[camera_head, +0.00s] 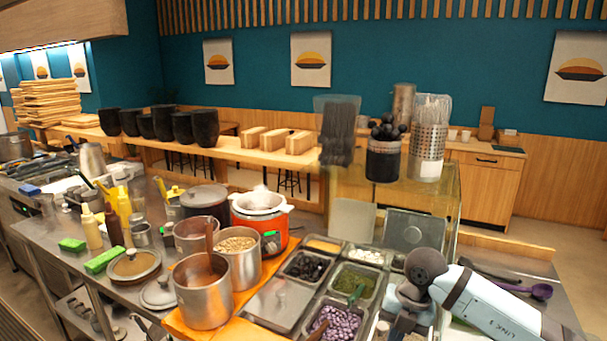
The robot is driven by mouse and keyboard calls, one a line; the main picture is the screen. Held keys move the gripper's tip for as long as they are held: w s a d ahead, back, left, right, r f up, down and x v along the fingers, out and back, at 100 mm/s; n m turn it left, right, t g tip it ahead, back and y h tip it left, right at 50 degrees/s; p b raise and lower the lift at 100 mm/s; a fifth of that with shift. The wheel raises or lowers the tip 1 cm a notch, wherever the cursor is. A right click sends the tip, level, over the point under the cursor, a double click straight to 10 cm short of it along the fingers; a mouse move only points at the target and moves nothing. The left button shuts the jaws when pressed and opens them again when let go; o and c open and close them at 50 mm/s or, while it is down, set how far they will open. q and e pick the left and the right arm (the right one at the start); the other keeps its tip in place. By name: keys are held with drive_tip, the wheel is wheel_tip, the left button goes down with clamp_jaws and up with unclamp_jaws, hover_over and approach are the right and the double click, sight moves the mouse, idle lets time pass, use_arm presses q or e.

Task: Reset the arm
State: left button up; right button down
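My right arm (497,306) comes in from the lower right, with its dark wrist joint over the right side of the topping trays. My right gripper (403,322) points down at the bottom edge, over the trays. Its fingertips are cut off or too small to make out, so I cannot tell whether it is open or shut, or whether it holds anything. My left arm and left gripper are not in view.
Metal trays hold purple beans (336,325), green topping (354,284) and dark topping (305,267). A steel pot (203,301) with a ladle, a bean pot (237,269) and an orange cooker (262,222) stand left. A purple spoon (541,291) lies right. A glass case (440,205) stands behind.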

drive_tip(key=s+a+r+m+t+y+p, duration=0.1)
drive_tip(key=s+a+m+y, duration=0.1)
drive_tip(key=s+a+y, duration=0.45)
drive_tip(key=s+a+r+m+t+y+p, duration=0.15)
drive_tip(key=s+a+y, duration=0.25)
drive_tip(key=a+y, duration=0.55)
drive_tip(key=s+d+f+m+t+h+p, duration=0.1)
drive_tip(key=d+f+m+t+h, duration=0.35)
drive_tip(key=m+t, duration=0.35)
drive_tip(key=d+f+m+t+h+p, duration=0.1)
drive_tip(key=d+f+m+t+h, duration=0.3)
drive_tip(key=m+t, duration=0.45)
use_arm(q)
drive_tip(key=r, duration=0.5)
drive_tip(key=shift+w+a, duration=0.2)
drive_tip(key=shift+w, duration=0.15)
use_arm(e)
drive_tip(key=s+d+f+m+g+h, duration=0.7)
drive_tip(key=s+d+f+m, duration=0.1)
drive_tip(key=s+f, duration=0.4)
drive_tip(key=shift+s+d+f+m+g, duration=0.3)
drive_tip(key=shift+s+g, duration=0.1)
drive_tip(key=shift+s, duration=0.45)
